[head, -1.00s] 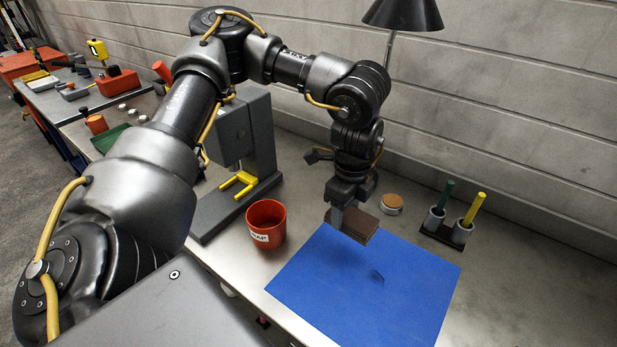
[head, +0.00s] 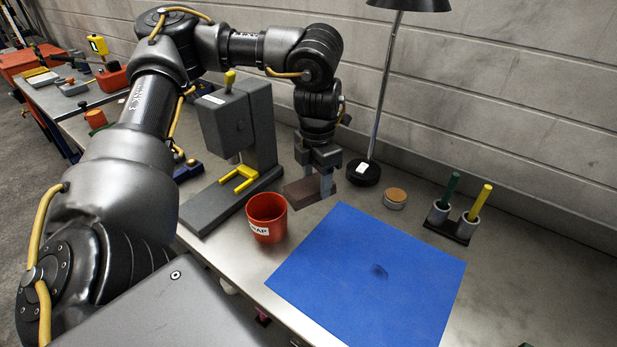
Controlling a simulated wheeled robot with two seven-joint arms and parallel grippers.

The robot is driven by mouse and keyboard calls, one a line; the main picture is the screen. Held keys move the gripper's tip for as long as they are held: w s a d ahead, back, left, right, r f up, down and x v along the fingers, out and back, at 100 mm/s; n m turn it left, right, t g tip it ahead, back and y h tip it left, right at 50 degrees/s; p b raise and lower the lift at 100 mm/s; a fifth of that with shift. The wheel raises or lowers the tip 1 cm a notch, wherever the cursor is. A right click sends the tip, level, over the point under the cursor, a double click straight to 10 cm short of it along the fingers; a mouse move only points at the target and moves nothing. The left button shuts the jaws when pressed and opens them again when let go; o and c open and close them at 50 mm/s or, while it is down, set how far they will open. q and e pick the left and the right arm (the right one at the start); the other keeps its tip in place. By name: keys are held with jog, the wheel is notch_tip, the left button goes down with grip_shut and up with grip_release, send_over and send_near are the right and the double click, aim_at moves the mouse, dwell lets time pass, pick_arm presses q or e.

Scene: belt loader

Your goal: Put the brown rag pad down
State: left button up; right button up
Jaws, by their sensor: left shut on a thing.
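My left gripper (head: 319,182) comes down from the arm above and is shut on the brown rag pad (head: 301,193). The pad is a flat dark brown block, level, behind the blue mat's left corner and right of the red cup. I cannot tell whether its underside touches the steel bench or is just above it. The fingers hide part of the pad. My right gripper is out of view.
Close around the pad stand the red cup (head: 267,217), the grey press (head: 245,135) and the lamp base (head: 363,174). A cork-topped round tin (head: 395,198) and a marker holder (head: 450,222) stand further right.

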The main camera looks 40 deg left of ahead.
pick_arm(q)
jog(key=w+a+f, duration=0.4)
jog(key=w, duration=0.1)
jog(key=w+a+f, duration=0.5)
jog(key=shift+a+f+p, duration=0.2)
jog(key=shift+p, duration=0.1)
jog(key=shift+w+a+f, duration=0.1)
jog(key=shift+a+f, duration=0.1)
jog(key=shift+f, duration=1.7)
jog(key=o, duration=0.9)
jog(key=shift+f, duration=0.1)
jog(key=shift+o, duration=0.2)
notch_tip(320, 180, up, 12)
jog(key=p, duration=0.1)
jog(key=shift+r, duration=0.25)
